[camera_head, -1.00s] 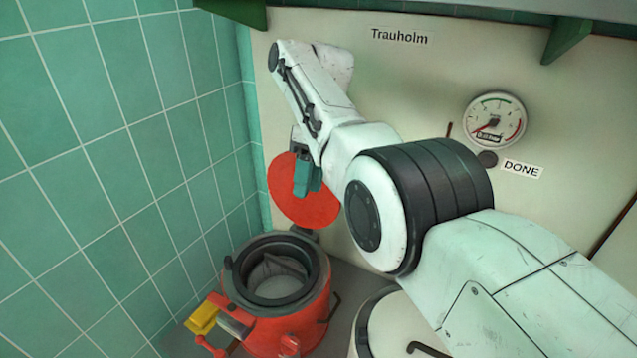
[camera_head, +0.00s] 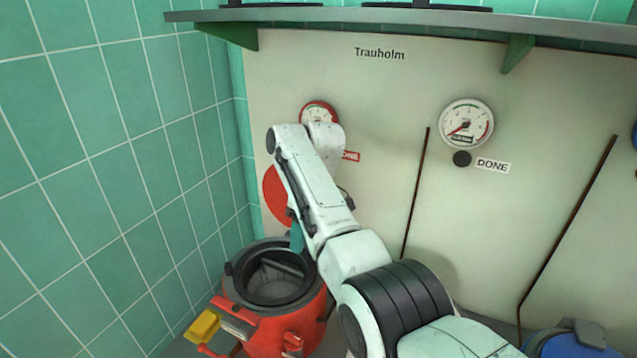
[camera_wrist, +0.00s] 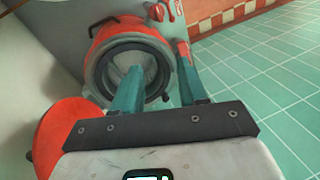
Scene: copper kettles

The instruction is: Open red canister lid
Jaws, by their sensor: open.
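The red canister (camera_head: 262,332) stands at the lower left in the head view, its dark round mouth uncovered. Its red disc lid (camera_head: 277,195) stands raised behind the mouth, partly hidden by my arm. My gripper (camera_wrist: 158,62) is open and empty, its teal fingers pointing towards the canister's mouth in the wrist view. The lid (camera_wrist: 66,128) lies left of the fingers there, apart from them. In the head view, only a bit of teal finger shows at the mouth's back right edge. Contact with the rim cannot be told.
A green tiled wall (camera_head: 110,190) is close on the left. A pale panel with gauges (camera_head: 466,125) stands behind, under a shelf (camera_head: 400,20). A blue lid (camera_head: 575,343) is at the lower right.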

